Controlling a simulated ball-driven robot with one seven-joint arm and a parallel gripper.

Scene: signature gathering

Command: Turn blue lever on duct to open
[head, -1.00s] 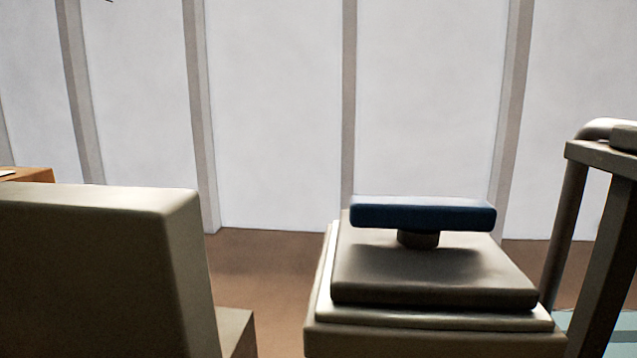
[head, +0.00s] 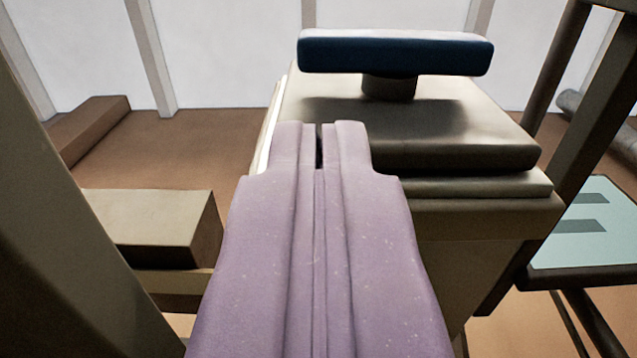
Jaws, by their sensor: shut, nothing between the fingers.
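The blue lever (head: 395,52) is a dark blue bar on a short round stem (head: 389,86). It lies crosswise, left to right, above the grey-brown top of the duct (head: 445,125). My gripper (head: 319,135) is purple and shut, with nothing between its fingers. Its tips point away from me, below the lever's left part in the picture and apart from it. The gripper hides the near left part of the duct.
A beige block (head: 150,220) stands low at the left, with a large beige slanted surface (head: 60,220) nearer me. Dark posts (head: 590,120) and a pale blue-green panel (head: 590,225) are at the right. A white panelled wall (head: 225,50) is behind.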

